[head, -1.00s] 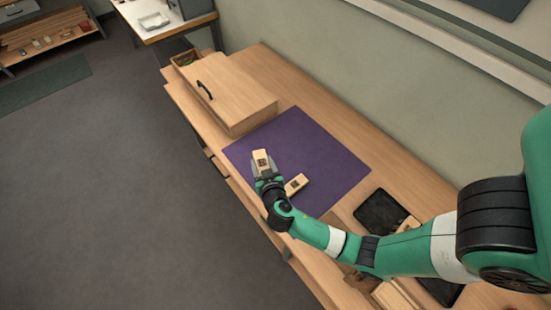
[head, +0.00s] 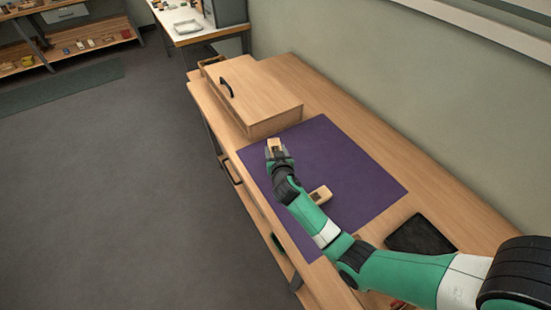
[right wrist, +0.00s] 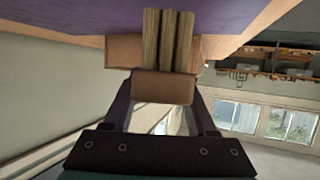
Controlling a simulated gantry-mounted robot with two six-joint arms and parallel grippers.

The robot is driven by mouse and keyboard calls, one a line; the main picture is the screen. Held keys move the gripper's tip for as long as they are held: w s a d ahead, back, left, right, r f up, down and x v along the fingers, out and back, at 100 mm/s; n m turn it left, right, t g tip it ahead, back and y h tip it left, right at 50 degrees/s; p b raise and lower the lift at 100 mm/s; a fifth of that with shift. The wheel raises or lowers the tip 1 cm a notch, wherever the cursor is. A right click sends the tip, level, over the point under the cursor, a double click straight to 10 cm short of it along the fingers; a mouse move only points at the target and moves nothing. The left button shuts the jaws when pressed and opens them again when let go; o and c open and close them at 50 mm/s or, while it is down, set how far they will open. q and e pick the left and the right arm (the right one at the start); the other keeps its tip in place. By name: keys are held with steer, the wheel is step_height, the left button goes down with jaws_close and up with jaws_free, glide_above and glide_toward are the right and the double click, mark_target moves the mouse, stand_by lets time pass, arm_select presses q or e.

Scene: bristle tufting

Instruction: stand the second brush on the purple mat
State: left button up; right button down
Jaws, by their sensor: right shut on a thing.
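My right gripper (head: 277,156) is over the left part of the purple mat (head: 365,180), shut on a pale wooden brush (head: 275,146). In the right wrist view a wooden block (right wrist: 163,87) sits between the fingers (right wrist: 163,105), with several thick tan tufts (right wrist: 168,40) pointing toward the mat. Whether it touches the mat cannot be told. Another small wooden brush (head: 320,194) is on the mat, right of my forearm and apart from the held one. My left gripper is not in view.
A wooden box with a black handle (head: 258,92) stands just behind the mat. A black tray (head: 420,235) lies right of the mat, partly hidden by my arm. The mat's right half is clear. The bench's front edge is close to the mat's left corner.

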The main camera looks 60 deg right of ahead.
step_height(320, 180, down, 3)
steer(key=shift+d+f+b, duration=0.1)
steer(key=shift+b, duration=0.65)
steer(key=shift+f, duration=0.15)
steer(key=shift+c, duration=1)
jaws_free()
